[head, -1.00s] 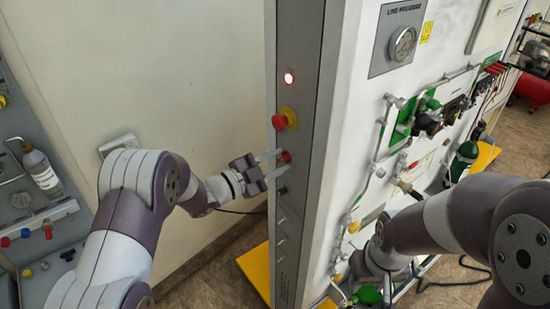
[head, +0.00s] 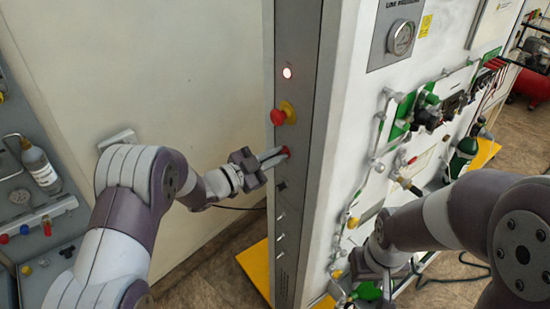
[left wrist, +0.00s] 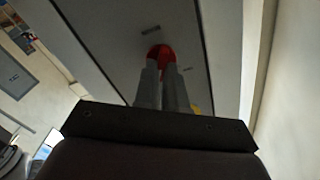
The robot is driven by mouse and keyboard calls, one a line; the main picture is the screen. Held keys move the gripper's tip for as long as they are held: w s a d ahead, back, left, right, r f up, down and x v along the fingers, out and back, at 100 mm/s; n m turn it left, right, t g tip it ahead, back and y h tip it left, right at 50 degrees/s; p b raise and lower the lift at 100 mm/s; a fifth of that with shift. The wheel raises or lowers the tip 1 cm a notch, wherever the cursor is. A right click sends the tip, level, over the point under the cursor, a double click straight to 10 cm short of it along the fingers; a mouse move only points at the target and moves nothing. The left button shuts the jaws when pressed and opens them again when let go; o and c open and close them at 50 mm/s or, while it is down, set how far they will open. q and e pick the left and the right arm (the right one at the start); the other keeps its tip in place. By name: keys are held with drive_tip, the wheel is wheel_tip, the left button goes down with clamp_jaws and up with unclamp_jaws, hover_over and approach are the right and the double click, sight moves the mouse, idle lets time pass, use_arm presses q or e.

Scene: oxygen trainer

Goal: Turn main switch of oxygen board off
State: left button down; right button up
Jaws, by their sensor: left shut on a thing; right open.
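The grey edge panel of the oxygen board (head: 293,190) stands upright at mid picture in the head view. A small red switch (head: 285,151) sits on it, below a red mushroom button on a yellow base (head: 283,114). My left gripper (head: 279,154) is shut on the red switch, its fingers side by side and partly covering it. In the left wrist view the red switch (left wrist: 158,51) shows at the fingertips (left wrist: 162,66). A lamp (head: 287,73) above glows. My right gripper (head: 362,278) is low before the board's white face; its fingertips are hard to make out.
The white face to the right carries a gauge (head: 401,38), pipes and green valve parts (head: 420,110). Small labels or switches (head: 281,220) line the panel below. A grey unit with a bottle (head: 40,168) stands at the left. A yellow base (head: 256,268) lies at floor level.

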use_arm(q)
drive_tip(key=shift+w+a+f+n+p, duration=0.15)
drive_tip(key=shift+n+p, duration=0.35)
drive_tip(key=shift+n, duration=2.05)
drive_tip(key=shift+s+f+n+p, duration=0.15)
drive_tip(key=shift+n+p, duration=0.35)
drive_tip(key=shift+n, duration=2)
drive_tip(key=shift+w+a+f+n+p, duration=0.15)
drive_tip(key=shift+n+p, duration=0.35)
drive_tip(key=shift+n, duration=2.05)
drive_tip(key=shift+d, duration=0.1)
drive_tip(key=c, duration=1.4)
unclamp_jaws()
drive_tip(key=shift+c, duration=0.2)
drive_tip(key=shift+o, duration=1.2)
drive_tip(key=shift+w+r, duration=0.1)
drive_tip(key=shift+r, duration=0.05)
